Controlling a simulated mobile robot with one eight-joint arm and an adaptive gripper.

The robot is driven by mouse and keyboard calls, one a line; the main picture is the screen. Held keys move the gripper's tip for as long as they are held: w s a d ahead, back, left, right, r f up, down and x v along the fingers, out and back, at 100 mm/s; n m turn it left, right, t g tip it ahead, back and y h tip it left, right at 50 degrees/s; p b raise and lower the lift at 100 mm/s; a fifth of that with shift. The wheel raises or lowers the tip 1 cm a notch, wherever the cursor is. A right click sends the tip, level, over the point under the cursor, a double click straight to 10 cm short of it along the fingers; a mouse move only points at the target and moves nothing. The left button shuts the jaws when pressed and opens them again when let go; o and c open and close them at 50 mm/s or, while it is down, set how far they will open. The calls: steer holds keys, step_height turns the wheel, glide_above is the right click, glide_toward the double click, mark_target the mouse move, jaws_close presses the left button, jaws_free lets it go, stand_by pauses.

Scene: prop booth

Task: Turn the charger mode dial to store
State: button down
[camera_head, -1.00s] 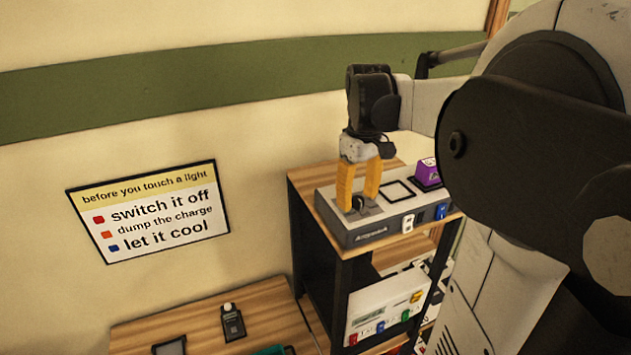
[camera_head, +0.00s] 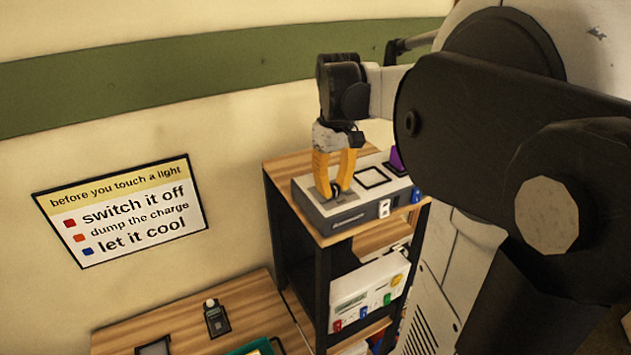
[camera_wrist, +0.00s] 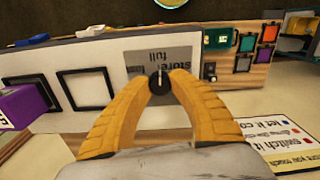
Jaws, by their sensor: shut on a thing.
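The charger (camera_head: 350,218) is a light grey box with a dark front edge on top of a wood-and-black shelf unit. Its mode dial (camera_wrist: 159,88) is a small black knob with a white pointer line, on a grey label reading "store" and "full". My gripper (camera_head: 333,193) reaches down from above, its yellow fingers shut on the dial from both sides. In the wrist view the pointer stands roughly upright, towards the lettering. The fingers and knob hide part of the label, so I cannot tell which setting it marks.
Black square frames (camera_wrist: 82,90) and a purple block (camera_wrist: 22,104) are on the charger's top. A white unit with coloured parts (camera_head: 367,290) sits on the shelf below. A dark handheld device (camera_head: 216,318) lies on the wooden bench. A sign (camera_head: 125,210) hangs on the wall.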

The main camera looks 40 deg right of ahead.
mark_target(333, 186)
steer(key=m+b, duration=0.2)
steer(key=m, duration=0.4)
steer(key=m+b, duration=0.1)
steer(key=m, duration=0.3)
steer(key=shift+m+b, duration=0.3)
steer(key=shift+b, duration=0.05)
stand_by(0.5)
steer(key=c, duration=1.2)
jaws_free()
steer(key=shift+o, duration=0.2)
steer(key=shift+r, duration=0.1)
step_height(333, 186, up, 12)
steer(key=shift+a, duration=0.15)
